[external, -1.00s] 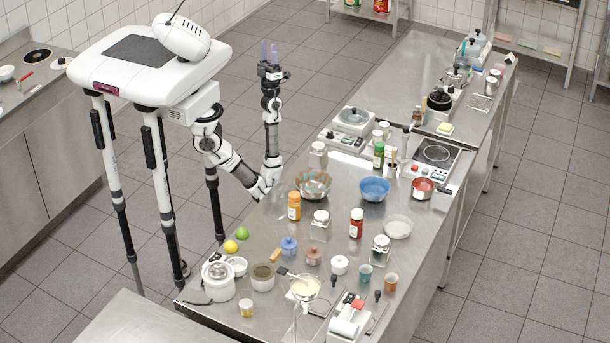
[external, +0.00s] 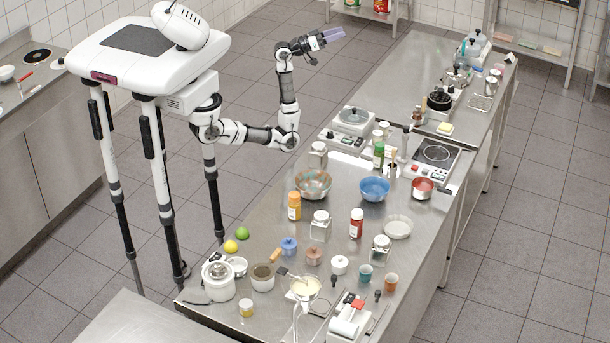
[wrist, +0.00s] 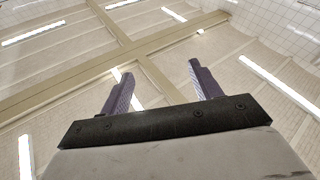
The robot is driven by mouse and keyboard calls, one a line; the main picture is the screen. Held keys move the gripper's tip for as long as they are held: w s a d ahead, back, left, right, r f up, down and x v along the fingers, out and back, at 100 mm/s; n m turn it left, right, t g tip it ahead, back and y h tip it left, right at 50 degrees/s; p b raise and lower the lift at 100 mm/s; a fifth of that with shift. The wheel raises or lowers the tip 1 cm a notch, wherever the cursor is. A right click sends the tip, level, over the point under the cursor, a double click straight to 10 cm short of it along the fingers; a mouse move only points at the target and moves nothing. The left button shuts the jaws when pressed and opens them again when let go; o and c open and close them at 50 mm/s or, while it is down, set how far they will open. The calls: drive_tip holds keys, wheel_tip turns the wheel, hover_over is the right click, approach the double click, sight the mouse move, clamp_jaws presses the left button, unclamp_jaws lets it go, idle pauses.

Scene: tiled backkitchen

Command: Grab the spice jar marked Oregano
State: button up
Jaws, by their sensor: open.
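Several jars stand upright on the steel worktable in the external view. A green-filled jar with a white lid (external: 379,155) is near the scale at the back left. An orange jar (external: 294,206) stands left of the middle, and a red jar (external: 356,223) stands right of it. Their labels are too small to read, so I cannot tell which is marked Oregano. My gripper (external: 334,36) is high above the table's far left side, pointing right. In the wrist view my gripper (wrist: 160,72) has its two purple fingers apart, empty, against the ceiling.
A patterned bowl (external: 313,184) and a blue bowl (external: 374,189) stand mid-table. A scale (external: 351,120) and a hotplate (external: 436,153) lie behind. The front is crowded with pots, cups and a funnel stand.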

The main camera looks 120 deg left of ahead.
drive_tip(key=w+d+f+m+h+b, duration=0.1)
drive_tip(key=w+d+f+m+h, duration=0.1)
drive_tip(key=w+h, duration=0.15)
drive_tip(key=w+d+f+m+g+h+b, duration=0.1)
drive_tip(key=w+d+f+h, duration=0.15)
drive_tip(key=w, duration=0.25)
drive_tip(key=w+d+f+m+h+b, duration=0.1)
drive_tip(key=w+d+f+m+h, duration=0.15)
drive_tip(key=w, duration=0.25)
drive_tip(key=m+g+h+b, duration=0.25)
drive_tip(key=g+b, duration=0.25)
drive_tip(key=g, duration=0.7)
hover_over(383, 159)
drive_tip(key=s, duration=0.4)
drive_tip(key=shift+n+h, duration=0.4)
drive_tip(key=f, duration=2.7)
drive_tip(key=shift+w+d+f, duration=0.1)
drive_tip(key=shift+w+f, duration=0.15)
drive_tip(key=shift+f, duration=0.1)
drive_tip(key=shift+a+p+x, duration=0.15)
drive_tip(key=shift+p+x, duration=0.35)
drive_tip(key=shift+x, duration=1)
drive_tip(key=shift+a+p+x, duration=0.15)
drive_tip(key=shift+p+x, duration=0.35)
drive_tip(key=shift+x, duration=1.05)
drive_tip(key=shift+s, duration=0.15)
drive_tip(key=shift+c, duration=0.4)
drive_tip(key=c, duration=1.1)
